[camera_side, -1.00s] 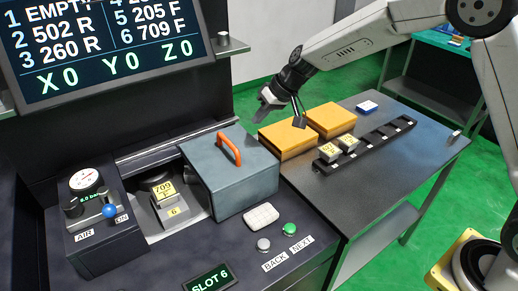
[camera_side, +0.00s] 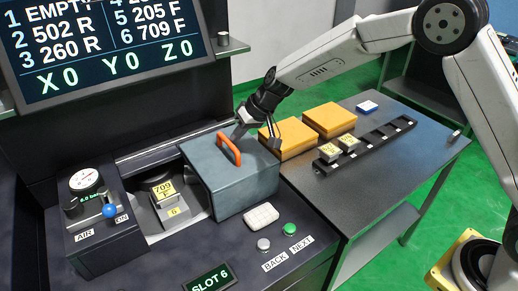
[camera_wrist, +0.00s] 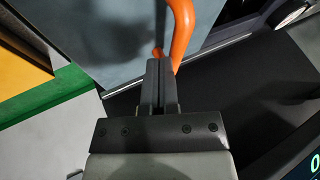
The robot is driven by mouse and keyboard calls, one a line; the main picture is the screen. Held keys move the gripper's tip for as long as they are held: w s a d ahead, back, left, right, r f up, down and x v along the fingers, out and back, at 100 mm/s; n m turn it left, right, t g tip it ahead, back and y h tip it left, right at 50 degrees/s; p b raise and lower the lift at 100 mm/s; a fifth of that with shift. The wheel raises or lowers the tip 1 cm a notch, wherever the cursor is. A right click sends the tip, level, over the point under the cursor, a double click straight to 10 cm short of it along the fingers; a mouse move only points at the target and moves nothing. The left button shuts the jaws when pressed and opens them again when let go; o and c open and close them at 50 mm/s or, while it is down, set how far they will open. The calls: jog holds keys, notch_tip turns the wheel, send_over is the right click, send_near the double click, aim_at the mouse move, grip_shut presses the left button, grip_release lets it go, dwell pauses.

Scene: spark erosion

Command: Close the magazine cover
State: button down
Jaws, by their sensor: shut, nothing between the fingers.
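The magazine cover (camera_side: 236,182) is a blue-grey box with an orange handle (camera_side: 229,148) on top. It stands to the right of an open bay, where a block labelled 709 F (camera_side: 164,191) shows at slot 6. My gripper (camera_side: 240,131) is just behind and right of the handle, above the cover's far edge. In the wrist view the shut, empty fingers (camera_wrist: 159,85) point at the handle (camera_wrist: 181,32), with the cover's top (camera_wrist: 110,35) beyond. I cannot tell whether the fingertips touch the handle.
Left of the bay is an air panel with a gauge (camera_side: 84,180) and a blue-knobbed lever (camera_side: 109,210). BACK (camera_side: 263,244) and NEXT (camera_side: 289,229) buttons and a white pad (camera_side: 261,216) are in front. Yellow boxes (camera_side: 329,118) and a black rack (camera_side: 375,142) stand on the right table.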

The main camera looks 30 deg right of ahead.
jog(key=a, duration=1.9)
jog(key=shift+a, duration=0.2)
jog(key=shift+s+a+r, duration=0.1)
jog(key=s+d+r, duration=0.3)
jog(key=d+r, duration=0.6)
jog(key=shift+s, duration=0.2)
